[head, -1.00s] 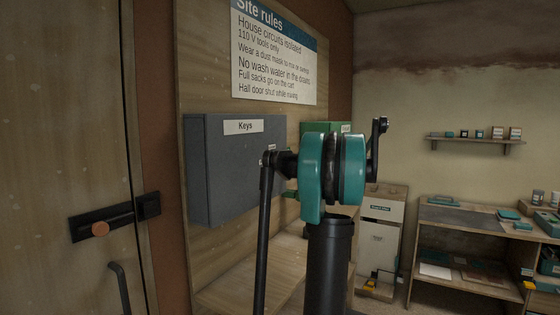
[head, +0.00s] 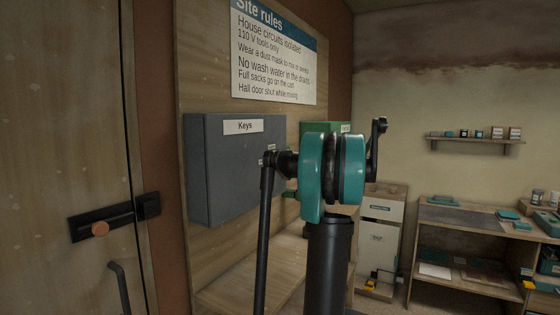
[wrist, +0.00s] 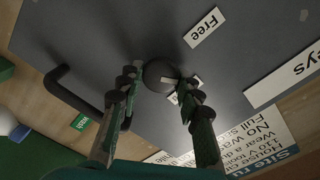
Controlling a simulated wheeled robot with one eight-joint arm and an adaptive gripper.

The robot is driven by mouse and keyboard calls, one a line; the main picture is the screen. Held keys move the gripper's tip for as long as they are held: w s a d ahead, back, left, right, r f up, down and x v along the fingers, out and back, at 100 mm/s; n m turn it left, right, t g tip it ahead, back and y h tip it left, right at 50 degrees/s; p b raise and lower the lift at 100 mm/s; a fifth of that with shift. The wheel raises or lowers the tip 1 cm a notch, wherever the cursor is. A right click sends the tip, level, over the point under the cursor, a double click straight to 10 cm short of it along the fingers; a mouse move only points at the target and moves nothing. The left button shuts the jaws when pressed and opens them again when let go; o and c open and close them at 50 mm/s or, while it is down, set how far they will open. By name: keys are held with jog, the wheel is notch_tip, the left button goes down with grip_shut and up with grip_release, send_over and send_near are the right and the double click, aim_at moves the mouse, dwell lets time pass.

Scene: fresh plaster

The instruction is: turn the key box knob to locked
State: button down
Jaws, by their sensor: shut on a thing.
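The grey key box (head: 222,170) hangs on the wooden board, with a "Keys" label on its front. In the wrist view its dark grey door (wrist: 120,30) fills most of the picture. The round black knob (wrist: 158,72) is on that door, with a pale mark at its lower right. My gripper (wrist: 158,88) has one finger on each side of the knob and is shut on it. A "Free" label (wrist: 204,27) lies up and right of the knob. Another label (wrist: 172,98) is partly hidden by a finger. In the head view my arm hides the knob.
A black bar handle (wrist: 75,88) stands out left of the knob in the wrist view. A green box (head: 322,128) is right of the key box. A rules sign (head: 274,55) hangs above. A door with a bolt (head: 103,222) is at left.

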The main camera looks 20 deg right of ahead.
jog(key=m, duration=0.6)
jog(key=shift+f, duration=0.1)
jog(key=shift+m, duration=0.4)
jog(key=c, duration=1.1)
grip_release()
jog(key=v, duration=1.2)
jog(key=shift+d, duration=0.1)
